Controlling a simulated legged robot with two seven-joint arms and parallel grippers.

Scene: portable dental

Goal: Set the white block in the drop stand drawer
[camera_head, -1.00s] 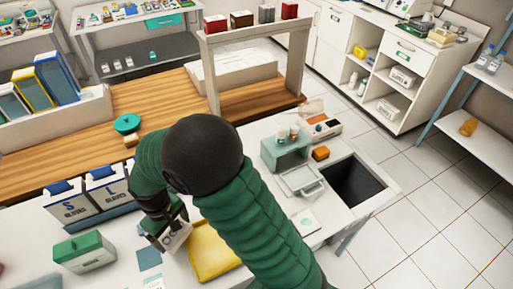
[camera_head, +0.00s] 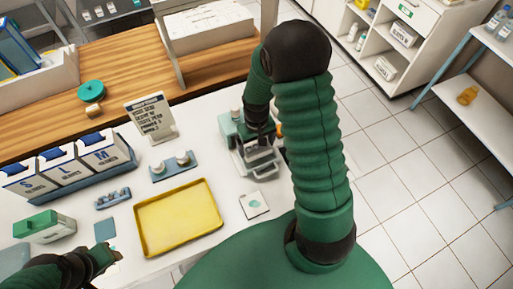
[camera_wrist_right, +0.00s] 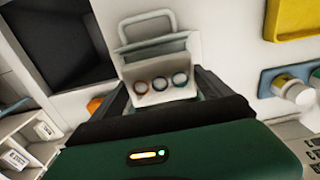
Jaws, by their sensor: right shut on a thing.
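The white block (camera_wrist_right: 163,88), with several round holes in its face, is gripped between the fingers of my right gripper (camera_wrist_right: 165,95) in the right wrist view. In the head view my right gripper (camera_head: 260,138) points down over the teal drop stand (camera_head: 230,132), whose drawer (camera_head: 262,166) is pulled out with its handle towards me. The block appears over or at the drawer; whether it touches the drawer floor I cannot tell. The drawer (camera_wrist_right: 155,48) also shows just beyond the block in the wrist view. My left gripper (camera_head: 104,260) is at the lower left, its fingers unclear.
A yellow tray (camera_head: 178,217), a blue rack with two small jars (camera_head: 172,166), a sign (camera_head: 151,118) and glove boxes (camera_head: 65,168) stand left of the stand. A white card (camera_head: 254,205) lies before the drawer. A dark opening (camera_wrist_right: 62,38) is beside it.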

